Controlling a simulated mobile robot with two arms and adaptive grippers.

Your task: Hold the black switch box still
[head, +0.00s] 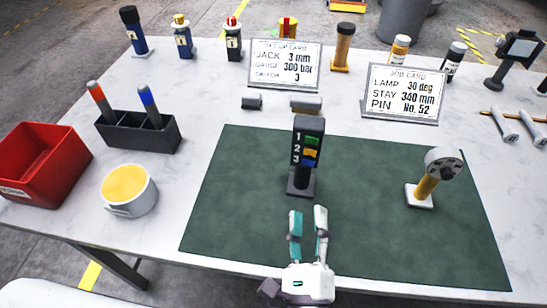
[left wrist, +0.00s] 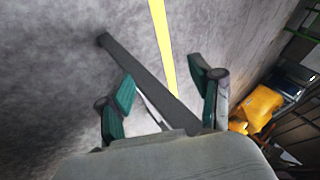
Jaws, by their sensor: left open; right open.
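The black switch box (head: 306,146) stands upright on its dark base on the green mat (head: 240,210) in the head view. Its face carries the numbers 1, 2, 3 beside green, orange and blue switches. My right gripper (head: 308,213) is open and empty over the mat, just in front of the box, its fingers pointing toward it; I see no contact. My left gripper (left wrist: 162,84) shows only in the left wrist view. It is open with nothing between its fingers, with the floor behind it.
A yellow-stemmed gauge (head: 426,187) stands on the mat's right. A set-up card (head: 285,66) and a job card (head: 403,95) stand behind. A red bin (head: 38,165), a pen holder (head: 140,132) and a yellow-topped pot (head: 129,190) are at left. The mat left of the box is clear.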

